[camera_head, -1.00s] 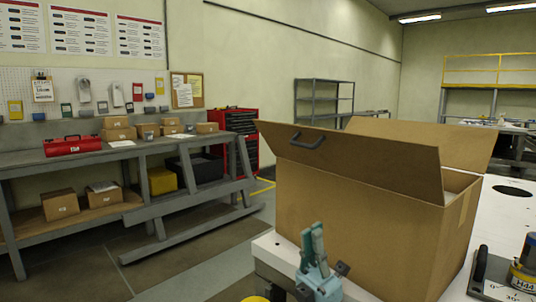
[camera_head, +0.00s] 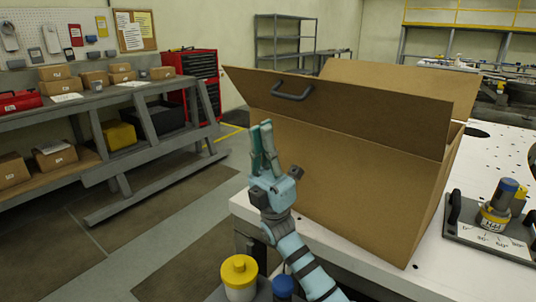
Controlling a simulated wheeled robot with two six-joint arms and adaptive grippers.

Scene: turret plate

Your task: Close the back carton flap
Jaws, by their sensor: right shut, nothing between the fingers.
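The open cardboard carton (camera_head: 350,185) stands on a white table. Its near flap (camera_head: 370,115), with a dark handle (camera_head: 292,91), slopes outward toward me. The far flap (camera_head: 425,84) stands up, leaning away, at the back; its lower part is hidden by the near flap. My right gripper (camera_head: 263,137) is shut and empty, fingers pointing up. It is in front of the carton's left part, below and left of the handle. I cannot tell whether it touches the carton. My left gripper is out of view.
The white table (camera_head: 340,240) has free room right of the carton. A plate (camera_head: 487,240) with a dark handle and a blue-topped part lies there. A grey workbench (camera_head: 120,98) with small boxes and a red tool cabinet (camera_head: 195,80) stand at left.

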